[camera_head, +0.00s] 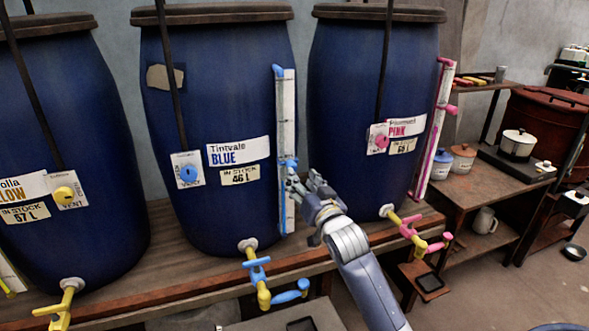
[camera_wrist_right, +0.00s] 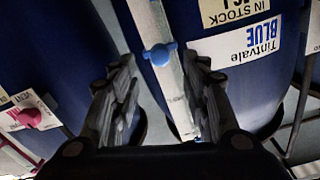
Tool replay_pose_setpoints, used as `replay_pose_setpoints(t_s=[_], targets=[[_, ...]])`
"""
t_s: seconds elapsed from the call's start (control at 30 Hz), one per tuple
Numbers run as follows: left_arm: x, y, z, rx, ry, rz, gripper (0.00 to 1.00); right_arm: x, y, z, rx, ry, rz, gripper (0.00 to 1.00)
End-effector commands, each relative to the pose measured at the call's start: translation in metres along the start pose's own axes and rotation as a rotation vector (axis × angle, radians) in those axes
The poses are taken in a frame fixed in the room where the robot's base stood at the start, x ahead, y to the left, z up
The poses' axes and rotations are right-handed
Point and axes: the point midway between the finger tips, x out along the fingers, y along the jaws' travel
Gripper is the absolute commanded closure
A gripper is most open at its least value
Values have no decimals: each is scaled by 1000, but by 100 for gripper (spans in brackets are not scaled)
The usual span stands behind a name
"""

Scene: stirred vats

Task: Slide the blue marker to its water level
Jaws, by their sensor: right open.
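The blue marker (camera_head: 287,163) sits on the white gauge strip (camera_head: 287,110) at the right side of the vat labelled Tintvale BLUE, a little below the strip's middle. The vat's sign reads 46 L in stock. I cannot make out the water level or the scale marks. My right gripper (camera_head: 303,179) is open just in front of the gauge, close to the marker. In the right wrist view, which is upside down, the blue marker (camera_wrist_right: 160,54) shows beyond the gap between the open fingers. I cannot tell whether they touch it. My left gripper is not in view.
The Tintvale vat (camera_head: 225,100) stands between a yellow-labelled vat (camera_head: 60,110) and a pink-labelled vat (camera_head: 350,80) on a wooden bench (camera_head: 190,270). A blue-handled tap (camera_head: 257,270) sticks out below. A side table with pots (camera_head: 518,145) stands at the right.

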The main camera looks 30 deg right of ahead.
Motion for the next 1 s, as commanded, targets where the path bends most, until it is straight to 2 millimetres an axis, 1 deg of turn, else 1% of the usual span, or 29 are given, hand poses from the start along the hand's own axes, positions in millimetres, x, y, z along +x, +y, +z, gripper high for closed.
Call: replay_pose_setpoints(t_s=[0.03, 0.2, 0.4, 0.57, 0.83, 0.87, 0.9, 0.97, 1.0], targets=[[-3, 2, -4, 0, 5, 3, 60, 10, -1, -2, 0, -1, 0, 57], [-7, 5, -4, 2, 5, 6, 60, 37, 0, -1, 0, -1, 1, 57], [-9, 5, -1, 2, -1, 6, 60, 56, 0, 0, -1, -1, 1, 57], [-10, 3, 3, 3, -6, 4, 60, 62, 0, 1, -1, -2, 1, 57], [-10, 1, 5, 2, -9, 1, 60, 62, 0, 1, -1, -2, 1, 57], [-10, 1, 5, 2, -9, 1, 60, 62, 0, 1, -1, -2, 1, 64], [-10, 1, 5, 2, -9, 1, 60, 62, 0, 1, -1, -2, 1, 73], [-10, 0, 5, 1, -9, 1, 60, 62, 0, 1, -1, -2, 1, 87], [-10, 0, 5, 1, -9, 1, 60, 62, 0, 1, -1, -2, 1, 96]])
